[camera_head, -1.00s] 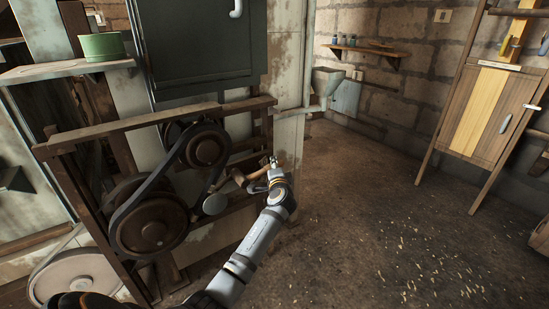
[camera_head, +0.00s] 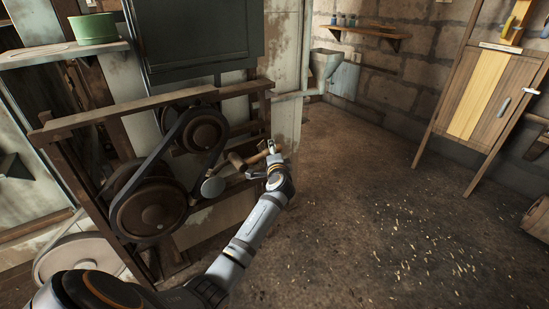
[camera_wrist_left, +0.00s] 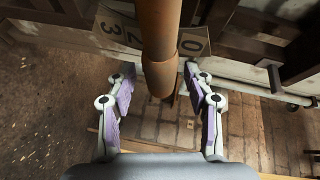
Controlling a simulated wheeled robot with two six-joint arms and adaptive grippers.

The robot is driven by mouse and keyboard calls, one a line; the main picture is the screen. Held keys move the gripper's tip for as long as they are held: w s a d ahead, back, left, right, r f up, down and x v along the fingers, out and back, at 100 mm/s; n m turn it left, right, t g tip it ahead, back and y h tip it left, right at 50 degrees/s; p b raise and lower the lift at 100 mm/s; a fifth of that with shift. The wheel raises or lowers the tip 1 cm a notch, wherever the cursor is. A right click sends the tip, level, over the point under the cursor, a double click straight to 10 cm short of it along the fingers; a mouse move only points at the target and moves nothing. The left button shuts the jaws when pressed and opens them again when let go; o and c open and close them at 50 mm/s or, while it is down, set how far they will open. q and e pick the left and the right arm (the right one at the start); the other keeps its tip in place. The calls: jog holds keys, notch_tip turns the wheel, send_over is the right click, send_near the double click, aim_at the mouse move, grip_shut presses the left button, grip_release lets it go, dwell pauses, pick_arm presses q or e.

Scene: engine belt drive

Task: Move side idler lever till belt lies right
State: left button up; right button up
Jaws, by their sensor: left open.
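A dark belt (camera_head: 168,146) runs around an upper pulley (camera_head: 205,135) and a larger lower pulley (camera_head: 152,212). The small round grey idler (camera_head: 213,187) sits close to the belt's right side. A brown lever (camera_head: 238,162) reaches from near the idler to the right. My left gripper (camera_head: 271,150) is at the lever's outer end. In the left wrist view, the brown lever handle (camera_wrist_left: 160,45) stands between the two spread fingers of my left gripper (camera_wrist_left: 162,92), with a gap on each side. My right gripper is out of view.
A plate with numerals (camera_wrist_left: 125,31) lies behind the lever handle. A wooden frame bar (camera_head: 150,101) runs above the pulleys. A green pot (camera_head: 93,28) stands on a shelf at the left. The floor (camera_head: 385,220) to the right is open.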

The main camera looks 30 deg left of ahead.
pick_arm(q)
jog(key=v, duration=1.1)
